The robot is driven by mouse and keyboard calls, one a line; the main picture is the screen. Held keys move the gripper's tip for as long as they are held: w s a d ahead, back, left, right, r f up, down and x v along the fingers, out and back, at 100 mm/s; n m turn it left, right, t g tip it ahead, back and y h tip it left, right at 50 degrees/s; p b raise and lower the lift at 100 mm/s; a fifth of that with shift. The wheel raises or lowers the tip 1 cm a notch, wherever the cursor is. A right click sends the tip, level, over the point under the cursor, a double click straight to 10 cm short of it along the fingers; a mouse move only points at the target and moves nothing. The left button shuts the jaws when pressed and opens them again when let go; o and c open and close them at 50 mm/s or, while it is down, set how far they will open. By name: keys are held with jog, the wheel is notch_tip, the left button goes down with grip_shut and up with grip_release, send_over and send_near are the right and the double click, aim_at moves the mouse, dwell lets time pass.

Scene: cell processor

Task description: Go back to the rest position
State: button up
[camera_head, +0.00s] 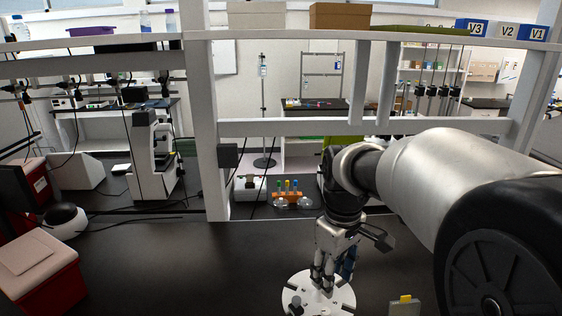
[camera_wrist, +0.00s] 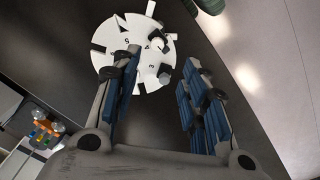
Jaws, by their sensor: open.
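My gripper (camera_head: 330,265) points down over the black bench, close above a white round plate (camera_head: 298,290) with dark slots. In the wrist view my gripper (camera_wrist: 165,82) has its blue-padded fingers spread apart, with nothing held between them.
An orange rack (camera_head: 292,201) with coloured-capped tubes stands behind the plate. A small grey block with a yellow top (camera_head: 405,304) is right of the plate. A microscope (camera_head: 150,155) and a red box (camera_head: 45,270) are at the left. A shelf (camera_head: 280,34) crosses above. The bench's left middle is clear.

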jog(key=s+f+m+t+b, duration=0.2)
jog(key=s+f+b, duration=0.3)
jog(key=s, duration=0.5)
jog(key=s+f+m+t+b, duration=0.2)
jog(key=s+f+m+b, duration=0.3)
jog(key=s, duration=0.5)
jog(key=shift+s+d+b, duration=0.3)
jog(key=shift+d+b, duration=0.05)
jog(key=shift+b, duration=0.6)
